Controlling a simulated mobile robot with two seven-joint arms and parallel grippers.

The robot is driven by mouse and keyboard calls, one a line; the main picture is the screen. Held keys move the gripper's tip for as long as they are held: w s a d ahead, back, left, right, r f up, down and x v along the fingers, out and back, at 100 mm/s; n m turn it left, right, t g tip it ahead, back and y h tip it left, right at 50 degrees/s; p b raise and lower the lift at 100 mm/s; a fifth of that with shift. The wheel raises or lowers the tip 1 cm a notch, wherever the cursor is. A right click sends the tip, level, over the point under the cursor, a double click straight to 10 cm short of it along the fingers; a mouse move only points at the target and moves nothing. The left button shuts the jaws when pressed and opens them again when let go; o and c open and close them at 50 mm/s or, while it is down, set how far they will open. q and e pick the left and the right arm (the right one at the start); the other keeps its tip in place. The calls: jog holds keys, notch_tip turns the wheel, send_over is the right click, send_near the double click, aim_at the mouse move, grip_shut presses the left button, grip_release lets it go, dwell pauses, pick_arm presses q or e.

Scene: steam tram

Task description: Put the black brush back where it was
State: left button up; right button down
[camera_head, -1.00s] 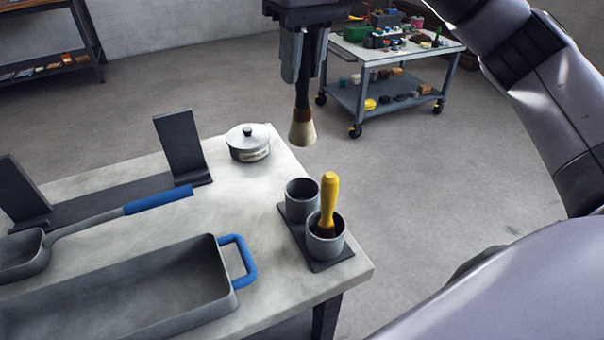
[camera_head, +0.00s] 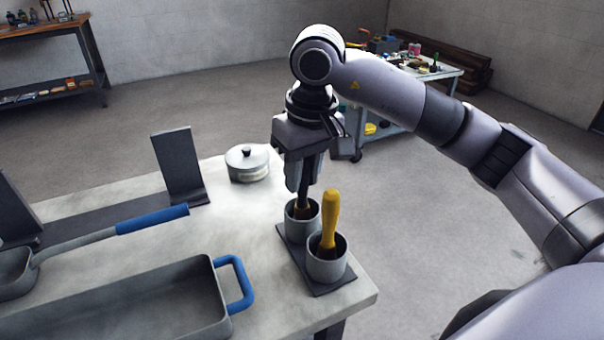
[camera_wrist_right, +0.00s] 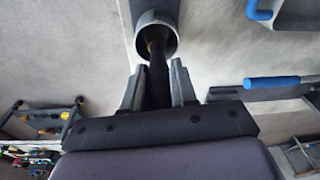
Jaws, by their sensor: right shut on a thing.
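The black brush (camera_head: 304,190) stands upright in the head view, with its lower end inside the rear grey cup (camera_head: 302,222). My right gripper (camera_head: 304,180) is shut on its black handle just above that cup. In the right wrist view the black handle (camera_wrist_right: 158,75) runs from between the fingers of the right gripper (camera_wrist_right: 157,88) into the cup (camera_wrist_right: 157,35). The bristles are mostly hidden by the cup wall. A brush with a yellow handle (camera_head: 330,215) stands in the front grey cup (camera_head: 327,264). My left gripper is not in view.
Both cups stand on a dark base plate (camera_head: 291,249) near the table's right edge. A lidded round tin (camera_head: 248,166) is behind them. A grey tray with a blue handle (camera_head: 237,285), a blue-handled scoop (camera_head: 150,220) and a dark upright holder (camera_head: 178,165) lie to the left.

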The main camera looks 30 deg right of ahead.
jog(key=shift+f, duration=0.15)
jog(key=shift+f, duration=0.15)
jog(key=c, duration=0.9)
grip_release()
jog(key=shift+r, duration=0.3)
jog(key=r, duration=0.4)
jog(key=s+r+p, duration=0.1)
jog(key=r, duration=0.6)
jog(key=shift+s+d+r, duration=0.25)
jog(key=shift+d+r, duration=0.05)
jog(key=shift+r, duration=0.05)
